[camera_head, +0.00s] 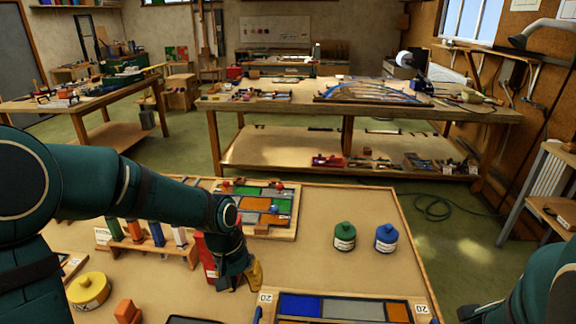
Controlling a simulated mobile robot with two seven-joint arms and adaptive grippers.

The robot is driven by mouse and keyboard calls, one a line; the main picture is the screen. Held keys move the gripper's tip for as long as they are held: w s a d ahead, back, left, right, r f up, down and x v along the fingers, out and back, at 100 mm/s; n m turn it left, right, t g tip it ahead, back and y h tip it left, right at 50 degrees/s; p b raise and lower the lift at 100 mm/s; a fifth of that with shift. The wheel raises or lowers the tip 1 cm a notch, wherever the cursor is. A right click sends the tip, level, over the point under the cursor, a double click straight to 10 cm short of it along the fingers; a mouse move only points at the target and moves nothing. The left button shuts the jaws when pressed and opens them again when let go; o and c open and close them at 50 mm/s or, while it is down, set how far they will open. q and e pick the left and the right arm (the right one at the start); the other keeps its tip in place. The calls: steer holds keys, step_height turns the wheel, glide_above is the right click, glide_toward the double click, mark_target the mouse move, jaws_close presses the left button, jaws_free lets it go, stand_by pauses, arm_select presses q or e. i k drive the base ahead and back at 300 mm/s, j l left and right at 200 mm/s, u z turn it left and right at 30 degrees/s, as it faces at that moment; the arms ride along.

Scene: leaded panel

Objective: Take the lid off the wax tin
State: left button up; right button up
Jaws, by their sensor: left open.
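A round yellow tin (88,291) with a pale label sits at the lower left of the near bench; I take it for the wax tin, but cannot read its label. A flat round yellow top covers it. My left gripper (238,278) points down over the bench, well to the right of the yellow tin and apart from it. It is open. A yellow patch shows at its fingers; I cannot tell whether this is a finger pad or something behind. My right arm enters at the lower right, and its gripper is outside the picture.
A green jar (344,238) and a blue jar (387,239) stand right of the left gripper. A red container (207,262) is close beside it. A rack (150,250) of coloured pieces stands between tin and gripper. Glass panels lie behind and in front. An orange block (127,311) is near the tin.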

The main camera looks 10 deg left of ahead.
mark_target(89, 286)
steer(key=k+j, duration=0.2)
steer(key=k, duration=0.25)
steer(key=k+j, duration=0.25)
steer(key=k, duration=0.25)
